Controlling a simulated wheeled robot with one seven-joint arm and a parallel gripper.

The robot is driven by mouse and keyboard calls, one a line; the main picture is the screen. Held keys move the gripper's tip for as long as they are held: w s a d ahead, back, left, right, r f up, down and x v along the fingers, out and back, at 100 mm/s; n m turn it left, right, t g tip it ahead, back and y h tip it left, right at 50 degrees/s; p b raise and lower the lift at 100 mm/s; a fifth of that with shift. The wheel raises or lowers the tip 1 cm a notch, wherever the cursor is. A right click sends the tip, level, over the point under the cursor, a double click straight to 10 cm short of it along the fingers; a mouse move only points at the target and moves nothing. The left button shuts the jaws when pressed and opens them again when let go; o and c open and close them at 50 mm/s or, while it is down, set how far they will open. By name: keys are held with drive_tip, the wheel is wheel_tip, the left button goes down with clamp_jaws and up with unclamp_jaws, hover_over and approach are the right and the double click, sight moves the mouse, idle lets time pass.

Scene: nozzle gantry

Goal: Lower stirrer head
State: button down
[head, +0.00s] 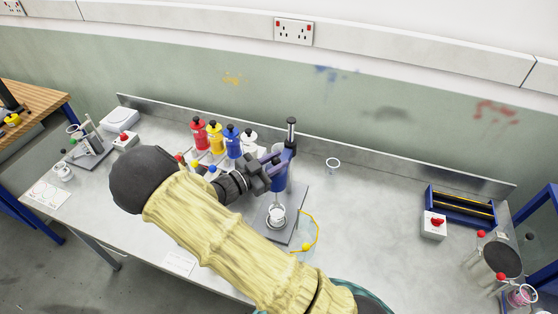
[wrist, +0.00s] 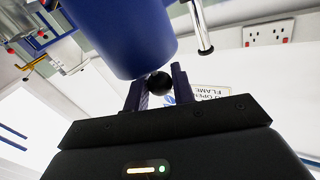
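The stirrer has a blue head (head: 278,168) on an upright post (head: 291,133), above a grey base plate (head: 292,226). A small white-rimmed beaker (head: 276,216) stands on the plate below the head. In the wrist view the blue head (wrist: 120,35) fills the upper middle, with a black round knob (wrist: 160,83) under its lower edge. My gripper (head: 262,174) is at the left side of the head. In the wrist view my gripper's dark fingers (wrist: 160,86) lie on both sides of the knob, with no clear gap, and appear shut on it.
Red, yellow and blue bottles (head: 215,137) stand left of the stirrer. A glass (head: 333,164) stands to its right.

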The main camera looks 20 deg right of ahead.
drive_tip(key=shift+f+b, duration=3.8)
drive_tip(key=shift+f, duration=0.95)
drive_tip(key=shift+s, duration=0.15)
drive_tip(key=shift+f, duration=0.15)
drive_tip(key=c, duration=1.2)
unclamp_jaws()
drive_tip(key=shift+c, duration=0.2)
drive_tip(key=shift+a, duration=0.15)
drive_tip(key=b+v, duration=0.5)
drive_tip(key=v, duration=1.2)
